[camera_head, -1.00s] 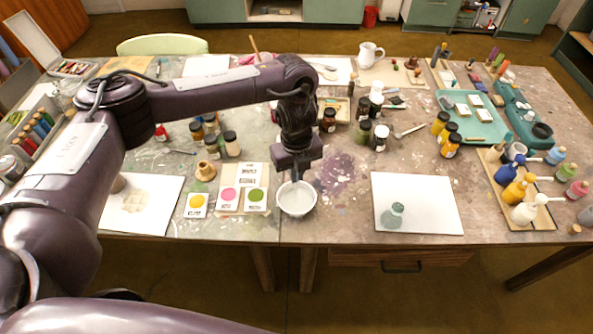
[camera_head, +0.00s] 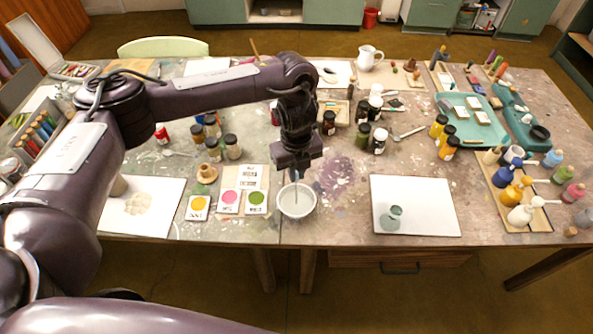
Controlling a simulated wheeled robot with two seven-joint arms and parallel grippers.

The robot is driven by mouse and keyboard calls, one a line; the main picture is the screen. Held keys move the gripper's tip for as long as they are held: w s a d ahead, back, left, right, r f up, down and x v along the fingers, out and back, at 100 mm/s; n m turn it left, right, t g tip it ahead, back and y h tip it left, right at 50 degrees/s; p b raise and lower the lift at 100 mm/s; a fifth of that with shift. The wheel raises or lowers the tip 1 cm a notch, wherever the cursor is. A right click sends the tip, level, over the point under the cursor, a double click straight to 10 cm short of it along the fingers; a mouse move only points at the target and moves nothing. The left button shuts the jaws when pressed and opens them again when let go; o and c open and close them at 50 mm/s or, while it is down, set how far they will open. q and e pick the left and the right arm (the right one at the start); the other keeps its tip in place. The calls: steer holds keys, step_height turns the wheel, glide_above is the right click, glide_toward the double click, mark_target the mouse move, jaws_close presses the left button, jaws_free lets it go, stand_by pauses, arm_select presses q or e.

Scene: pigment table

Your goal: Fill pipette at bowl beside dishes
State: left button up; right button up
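A small white bowl (camera_head: 297,210) stands near the front edge of the table, right of the three colour dishes. These are yellow (camera_head: 198,204), pink (camera_head: 230,198) and green (camera_head: 256,199). My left gripper (camera_head: 297,168) points down just above the bowl. A thin, pale pipette (camera_head: 296,186) hangs upright from it, with its lower end inside the bowl's outline. I cannot tell whether the tip touches the bottom or any liquid. The fingers are small and dark and appear closed around the pipette's top. My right gripper is not in view.
A white board (camera_head: 430,205) with a grey-green glass piece (camera_head: 391,217) lies to the right. Several jars (camera_head: 361,138) stand behind the gripper. A pump-bottle tray (camera_head: 540,222) is at far right. Paint-stained table between bowl and white board is clear.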

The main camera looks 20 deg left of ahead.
arm_select(q)
steer(key=shift+r+p, duration=3.75)
steer(key=shift+r, duration=0.3)
steer(key=shift+f, duration=0.1)
